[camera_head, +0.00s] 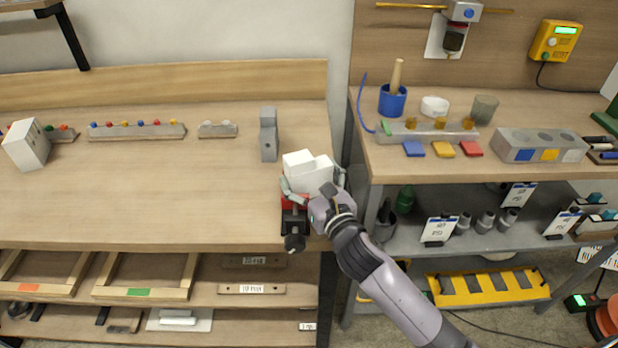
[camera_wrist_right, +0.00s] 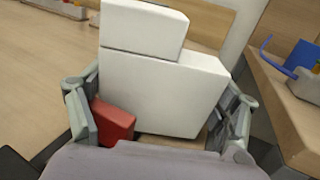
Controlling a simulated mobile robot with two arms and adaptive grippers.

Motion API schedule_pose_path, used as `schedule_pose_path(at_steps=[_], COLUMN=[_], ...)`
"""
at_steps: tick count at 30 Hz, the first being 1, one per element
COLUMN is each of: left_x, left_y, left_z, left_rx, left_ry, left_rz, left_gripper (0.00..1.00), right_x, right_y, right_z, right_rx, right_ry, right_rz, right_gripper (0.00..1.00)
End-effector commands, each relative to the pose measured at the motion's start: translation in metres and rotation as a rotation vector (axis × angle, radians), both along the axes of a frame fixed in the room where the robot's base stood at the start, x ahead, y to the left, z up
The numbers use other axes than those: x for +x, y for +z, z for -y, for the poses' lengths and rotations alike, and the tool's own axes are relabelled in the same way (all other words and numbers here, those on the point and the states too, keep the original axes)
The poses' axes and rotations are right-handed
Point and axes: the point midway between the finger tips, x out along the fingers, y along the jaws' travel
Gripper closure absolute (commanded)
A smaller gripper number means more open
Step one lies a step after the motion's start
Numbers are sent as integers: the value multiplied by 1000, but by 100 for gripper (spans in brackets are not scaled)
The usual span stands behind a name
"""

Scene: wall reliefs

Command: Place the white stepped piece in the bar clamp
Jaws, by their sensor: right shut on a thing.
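The white stepped piece (camera_head: 312,168) is at the right front of the left workbench, upright with its taller step to the left. It fills the right wrist view (camera_wrist_right: 160,85) between the fingers. My right gripper (camera_head: 313,192) is shut on it. The bar clamp (camera_head: 294,222), black with a red jaw, is at the bench's front edge, right below the piece. In the right wrist view its red jaw (camera_wrist_right: 113,122) is beside the piece's lower left, inside the left finger. I cannot tell whether the piece touches the clamp; its lower part is hidden. My left gripper is not in view.
A grey stepped block (camera_head: 268,135) stands just behind the piece. A white box (camera_head: 27,144) and peg rails (camera_head: 137,131) are further left. A second bench (camera_head: 470,165) with a blue cup (camera_head: 392,101) stands right, across a gap. The left bench's middle is clear.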

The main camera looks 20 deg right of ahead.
Motion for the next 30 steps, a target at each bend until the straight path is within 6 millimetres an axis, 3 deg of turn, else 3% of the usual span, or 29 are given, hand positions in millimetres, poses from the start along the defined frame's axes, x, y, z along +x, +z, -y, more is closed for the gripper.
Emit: schedule_pose_path(at_steps=[9, 10, 17, 30], left_x=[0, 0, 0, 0], left_y=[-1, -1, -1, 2], left_z=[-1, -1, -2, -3], left_rx=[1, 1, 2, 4], left_ry=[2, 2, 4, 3], left_rz=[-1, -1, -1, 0], left_gripper=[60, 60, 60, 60], right_x=[0, 0, 0, -4], right_y=[-1, -2, -2, 1], right_z=[0, 0, 0, 0], right_rx=[0, 0, 0, -1], right_ry=[1, 0, 1, 1], right_rz=[3, 1, 0, -1], right_gripper=[51, 16, 1, 0])
